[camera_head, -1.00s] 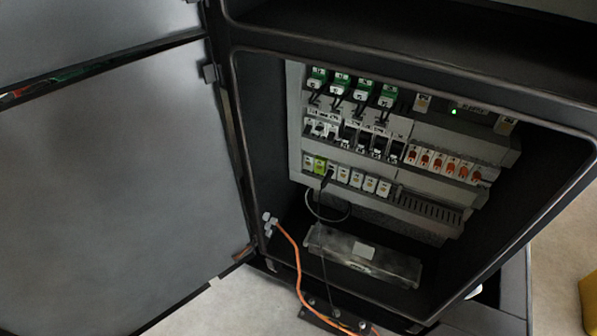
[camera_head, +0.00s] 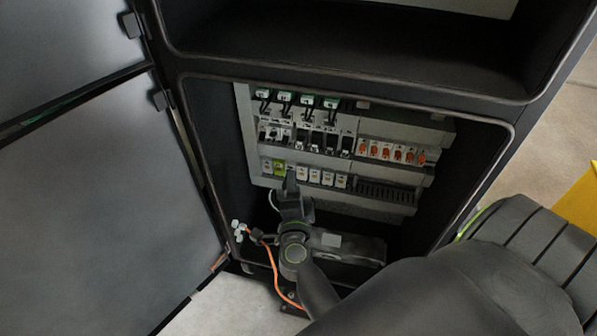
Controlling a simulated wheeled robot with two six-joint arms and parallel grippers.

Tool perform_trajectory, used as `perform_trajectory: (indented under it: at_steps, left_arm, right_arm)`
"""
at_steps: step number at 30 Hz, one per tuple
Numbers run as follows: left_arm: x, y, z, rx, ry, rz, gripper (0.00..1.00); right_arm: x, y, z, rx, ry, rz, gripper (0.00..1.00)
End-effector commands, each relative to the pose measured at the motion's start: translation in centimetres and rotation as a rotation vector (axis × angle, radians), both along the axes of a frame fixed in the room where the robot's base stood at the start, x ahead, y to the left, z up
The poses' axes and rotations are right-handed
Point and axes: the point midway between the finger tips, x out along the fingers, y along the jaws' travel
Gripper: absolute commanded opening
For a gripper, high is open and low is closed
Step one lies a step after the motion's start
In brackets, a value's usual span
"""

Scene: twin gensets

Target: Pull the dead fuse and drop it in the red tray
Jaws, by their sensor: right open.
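My right gripper (camera_head: 290,180) is open, inside the open cabinet, its tips in front of the lower row of modules (camera_head: 315,177), just right of a yellow-green module (camera_head: 279,168). I cannot tell whether it touches anything. A row of orange-topped parts (camera_head: 391,153), perhaps fuses, sits in the middle row at right, apart from the gripper. Black-fronted modules (camera_head: 330,142) stand left of them. I cannot tell which part is the dead fuse. No red tray is in view. My left gripper is not in view.
The cabinet door (camera_head: 90,210) stands open at left. An orange cable (camera_head: 275,268) runs out over the front edge. A yellow object (camera_head: 582,203) stands at far right.

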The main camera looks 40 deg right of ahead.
Motion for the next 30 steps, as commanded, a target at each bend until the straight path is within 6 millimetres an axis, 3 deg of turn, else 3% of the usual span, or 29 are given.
perform_trajectory:
  at_steps: [1,6,23,30]
  left_arm:
    - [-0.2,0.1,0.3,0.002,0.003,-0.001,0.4]
    - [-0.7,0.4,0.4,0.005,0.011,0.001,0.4]
    - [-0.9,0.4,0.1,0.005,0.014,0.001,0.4]
    - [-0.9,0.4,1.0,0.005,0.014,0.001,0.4]
  right_arm:
    - [-0.1,-0.4,1.7,0.046,-0.041,-0.029,0.45]
    - [-0.4,-1.1,3.9,0.133,-0.106,-0.078,0.45]
    - [4.0,-4.5,4.0,0.136,-0.11,-0.078,0.45]
    - [6.1,-6.1,4.1,0.137,-0.109,-0.079,0.45]
